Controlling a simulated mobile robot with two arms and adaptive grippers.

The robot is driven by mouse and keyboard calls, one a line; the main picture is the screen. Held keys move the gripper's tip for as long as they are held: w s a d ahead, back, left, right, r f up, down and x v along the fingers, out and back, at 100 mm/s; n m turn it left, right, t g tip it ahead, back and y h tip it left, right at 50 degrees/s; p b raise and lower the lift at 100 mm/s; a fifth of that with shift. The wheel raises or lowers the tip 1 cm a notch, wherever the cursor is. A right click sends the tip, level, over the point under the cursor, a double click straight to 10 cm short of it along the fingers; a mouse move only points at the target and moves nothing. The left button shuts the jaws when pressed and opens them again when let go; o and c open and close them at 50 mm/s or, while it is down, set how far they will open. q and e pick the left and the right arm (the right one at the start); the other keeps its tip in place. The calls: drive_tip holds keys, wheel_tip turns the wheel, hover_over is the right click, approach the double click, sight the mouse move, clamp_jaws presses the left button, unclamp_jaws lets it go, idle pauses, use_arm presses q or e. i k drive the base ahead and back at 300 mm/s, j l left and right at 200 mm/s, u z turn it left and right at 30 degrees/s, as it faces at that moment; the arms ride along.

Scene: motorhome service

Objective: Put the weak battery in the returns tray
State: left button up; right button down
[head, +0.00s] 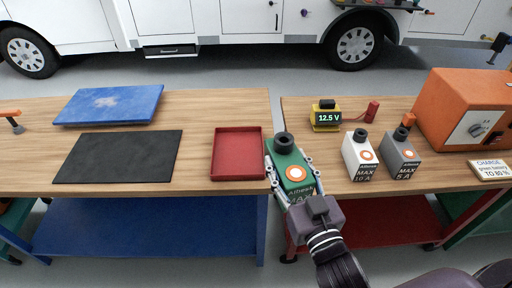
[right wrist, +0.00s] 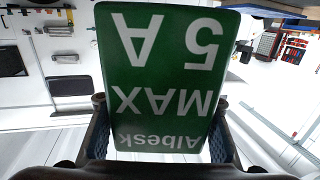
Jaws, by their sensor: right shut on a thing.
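My right gripper (head: 294,178) is shut on a green battery (head: 292,166) with a dark round terminal on top and an orange-ringed white disc. It holds the battery over the gap between the two benches, just right of the red tray. The right wrist view shows the green battery's label (right wrist: 160,75), upside down, reading "Albesk MAX 5 A", between the fingers. The red tray (head: 238,176) is shallow and empty, at the right end of the left bench. A white battery (head: 359,155) marked "MAX 10 A" and a grey battery (head: 400,157) marked "MAX 5 A" stand upright on the right bench. My left gripper is not in view.
A yellow meter (head: 326,117) reading 12.5 V, with a red probe, stands behind the batteries. An orange charger box (head: 465,110) and a "CHARGE" sign (head: 490,170) are at the right. A black mat (head: 118,157) and a blue board (head: 110,104) lie on the left bench.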

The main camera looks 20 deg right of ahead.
sight(238, 161)
drive_tip(key=i+l, duration=0.2)
drive_tip(key=l, duration=0.15)
drive_tip(key=i+l, duration=0.15)
drive_tip(key=l, duration=0.15)
drive_tip(key=i+l, duration=0.2)
drive_tip(key=l, duration=0.15)
drive_tip(key=i+l, duration=0.15)
drive_tip(key=l, duration=0.15)
drive_tip(key=u, duration=0.45)
drive_tip(key=l+u, duration=0.2)
drive_tip(key=u, duration=0.2)
drive_tip(key=i+l+u, duration=0.1)
drive_tip(key=u, duration=0.35)
